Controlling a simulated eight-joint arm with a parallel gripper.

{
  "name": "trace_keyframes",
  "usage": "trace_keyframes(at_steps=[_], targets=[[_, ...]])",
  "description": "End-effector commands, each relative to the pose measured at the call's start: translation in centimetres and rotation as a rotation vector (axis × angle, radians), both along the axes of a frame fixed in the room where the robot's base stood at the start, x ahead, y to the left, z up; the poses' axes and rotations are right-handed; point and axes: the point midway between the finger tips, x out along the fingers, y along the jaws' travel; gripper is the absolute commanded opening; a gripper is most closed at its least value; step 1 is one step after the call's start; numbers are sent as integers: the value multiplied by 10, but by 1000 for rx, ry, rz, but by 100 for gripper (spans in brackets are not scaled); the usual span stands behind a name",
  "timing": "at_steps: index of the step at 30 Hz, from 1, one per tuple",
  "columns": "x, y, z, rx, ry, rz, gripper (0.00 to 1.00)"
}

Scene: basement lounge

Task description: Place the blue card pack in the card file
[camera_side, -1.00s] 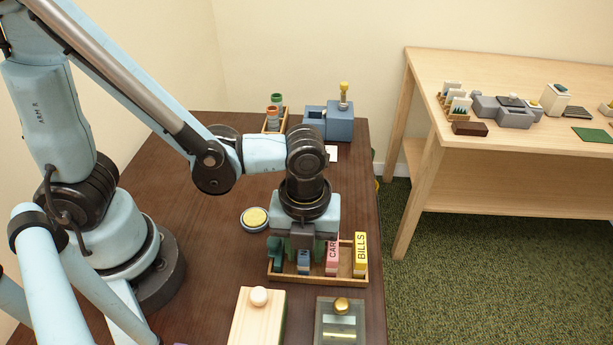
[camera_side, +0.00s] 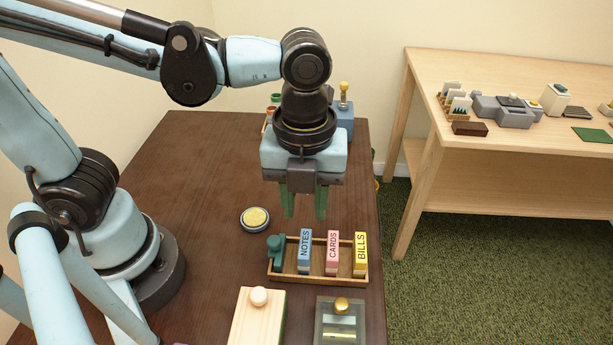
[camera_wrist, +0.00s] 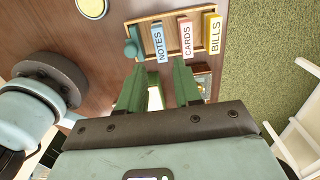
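A blue pack labelled NOTES (camera_side: 304,252) stands upright in a low wooden tray (camera_side: 318,278), which looks like the card file. Also standing in it are a pink pack labelled CARDS (camera_side: 332,253), a yellow pack labelled BILLS (camera_side: 360,254) and a dark green piece (camera_side: 276,253) at the left end. The wrist view shows the blue pack (camera_wrist: 157,45) in the tray too, just beyond the fingers. My gripper (camera_side: 305,212) is raised above and behind the tray. Its green fingers are apart with nothing held between them.
A round yellow-topped disc (camera_side: 255,218) lies left of the tray. A pale wooden box with a white knob (camera_side: 258,312) and a glass-topped box with a gold knob (camera_side: 340,320) stand in front. A blue-grey block (camera_side: 343,122) stands behind my gripper. The table's right edge is close.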

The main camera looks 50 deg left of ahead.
Motion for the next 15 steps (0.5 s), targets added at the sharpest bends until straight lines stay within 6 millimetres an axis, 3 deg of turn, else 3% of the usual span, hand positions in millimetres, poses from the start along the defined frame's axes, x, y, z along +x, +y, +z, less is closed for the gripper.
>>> trace_keyframes(at_steps=[5, 8, 15], targets=[[2, 4, 5, -8, -13, 60, 34], [9, 16, 6, -36, -49, 236, 34], [33, 65, 6, -201, -186, 990, 34]])
